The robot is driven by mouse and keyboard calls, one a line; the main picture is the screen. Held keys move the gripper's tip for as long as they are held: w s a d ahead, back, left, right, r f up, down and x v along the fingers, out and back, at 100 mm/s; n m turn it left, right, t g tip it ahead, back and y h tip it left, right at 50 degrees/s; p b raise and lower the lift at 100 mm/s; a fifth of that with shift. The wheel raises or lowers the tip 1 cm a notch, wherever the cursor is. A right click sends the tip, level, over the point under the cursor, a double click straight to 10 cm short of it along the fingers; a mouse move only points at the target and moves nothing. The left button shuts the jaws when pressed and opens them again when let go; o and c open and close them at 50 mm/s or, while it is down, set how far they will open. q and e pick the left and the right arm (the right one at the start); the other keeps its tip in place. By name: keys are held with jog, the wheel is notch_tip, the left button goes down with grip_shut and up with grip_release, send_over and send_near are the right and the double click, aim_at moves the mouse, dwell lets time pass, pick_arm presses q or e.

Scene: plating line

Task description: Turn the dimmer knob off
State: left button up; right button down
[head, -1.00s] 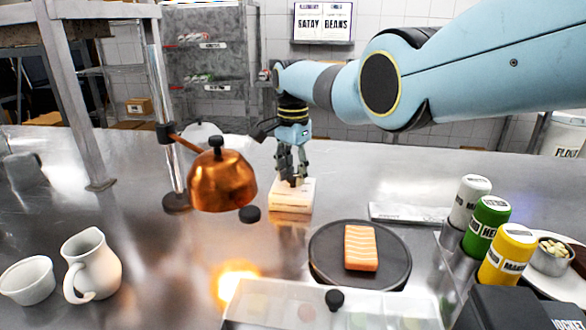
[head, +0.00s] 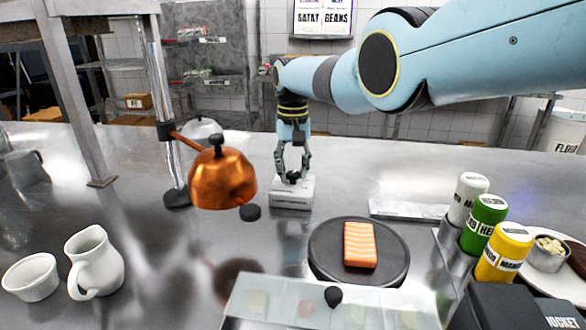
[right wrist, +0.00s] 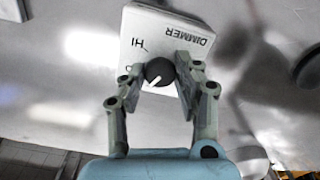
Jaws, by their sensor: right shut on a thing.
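The dimmer box (head: 291,195) is a small white block on the steel counter, behind the black plate. In the right wrist view the dimmer box (right wrist: 188,28) carries the words DIMMER and HI. Its dark round dimmer knob (right wrist: 159,72) has a white pointer line aimed toward the lower left, away from HI. My right gripper (head: 293,175) points down over the box. In the right wrist view my right gripper (right wrist: 160,80) has its two fingers shut on the knob's sides. The copper heat lamp (head: 222,180) shows no glow beneath it. My left gripper is not in view.
A black plate (head: 318,262) with a salmon piece (head: 360,245) lies in front of the box. A lidded clear tray (head: 260,300) is nearer. Bottles (head: 484,224) stand at right, a white jug (head: 94,262) at left. The lamp's post (head: 170,120) rises left of the box.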

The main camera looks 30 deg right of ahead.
aim_at(292, 173)
jog(key=n, duration=0.5)
jog(key=shift+w+r, duration=0.1)
jog(key=shift+n, duration=0.3)
dwell(0.4)
jog(key=c, duration=0.9)
grip_release()
jog(key=shift+c, duration=0.2)
notch_tip(292, 173, up, 12)
